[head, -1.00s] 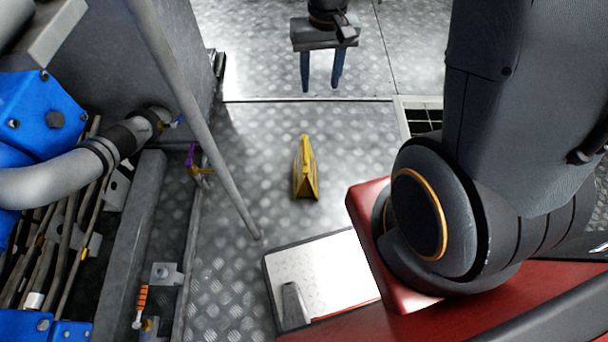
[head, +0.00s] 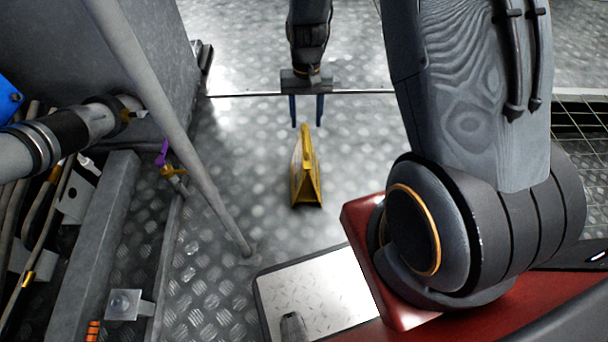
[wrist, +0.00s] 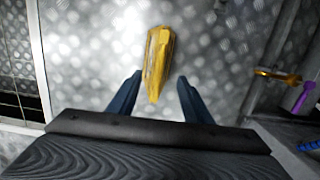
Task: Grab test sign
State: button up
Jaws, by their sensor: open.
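The yellow test sign (head: 306,175) stands on the metal tread-plate floor like a small folded tent, its ridge running away from me. It also shows in the wrist view (wrist: 157,62), ahead of the fingers and roughly in line with the space between them. My gripper (head: 306,124) is open and empty. In the head view its two blue fingers appear just beyond the far end of the sign. In the wrist view my gripper (wrist: 160,97) shows both fingertips apart, with the sign's near tip between or just past them. I cannot tell the height gap.
A grey slanted pole (head: 170,120) stands left of the sign. Pipes (head: 70,130), a purple-handled valve (head: 163,153) and a metal frame (head: 105,230) fill the left side. A floor grating (head: 580,140) lies at the right. Bare floor surrounds the sign.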

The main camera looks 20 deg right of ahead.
aim_at(305, 129)
jog(key=f+b, duration=0.1)
jog(key=f, duration=0.1)
jog(key=w+f+b, duration=0.1)
jog(key=f, duration=0.4)
jog(key=shift+w+b, duration=0.25)
jog(key=shift+b, duration=0.15)
jog(key=shift+s+f+b, duration=0.3)
jog(key=shift+f+b, duration=0.3)
jog(key=shift+f, duration=0.65)
jog(key=shift+s+f+b, duration=0.25)
jog(key=shift+f+b, duration=0.3)
jog(key=shift+f, duration=0.65)
jog(key=shift+s+f+b, duration=0.3)
jog(key=shift+f+b, duration=0.3)
jog(key=shift+f, duration=0.65)
jog(key=shift+c, duration=0.3)
grip_shut()
